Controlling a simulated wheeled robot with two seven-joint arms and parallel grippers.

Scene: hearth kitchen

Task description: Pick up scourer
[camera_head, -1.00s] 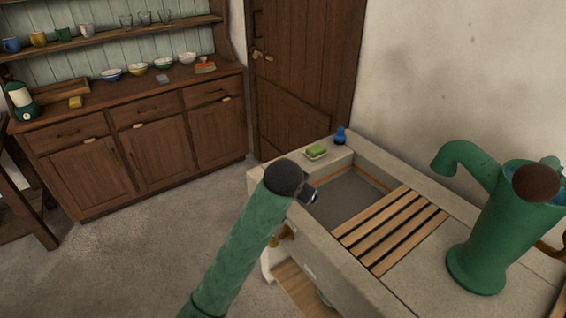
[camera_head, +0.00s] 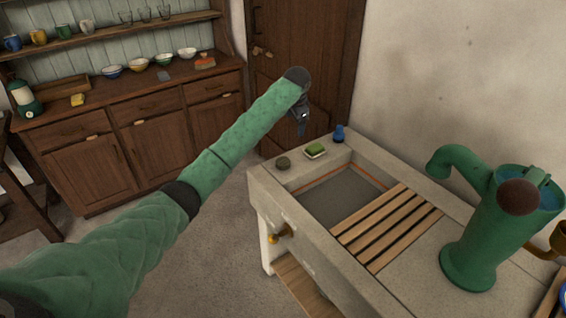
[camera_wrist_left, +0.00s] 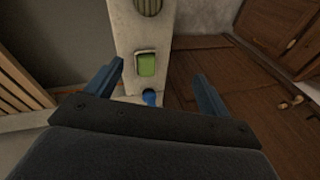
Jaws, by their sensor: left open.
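A round, dark grey-green ribbed pad (camera_head: 283,163), which looks like a scourer, lies on the end ledge of the stone sink. It also shows at the top edge of the left wrist view (camera_wrist_left: 148,6), partly cut off. Beside it a green block (camera_head: 316,150) sits on a pale dish; it also shows in the left wrist view (camera_wrist_left: 146,64). My left gripper (camera_head: 302,125) is above the ledge, apart from both. In the left wrist view its blue fingers (camera_wrist_left: 158,72) are spread and empty, with the green block in line between them. My right gripper is not in view.
A small blue bottle (camera_head: 339,133) stands at the ledge's back corner. The stone sink (camera_head: 262,190) has a recessed basin and a wooden slatted rack (camera_head: 390,228). A green pump (camera_head: 485,235) stands at right. A wooden dresser (camera_head: 150,140) with bowls is behind left, with open floor before it.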

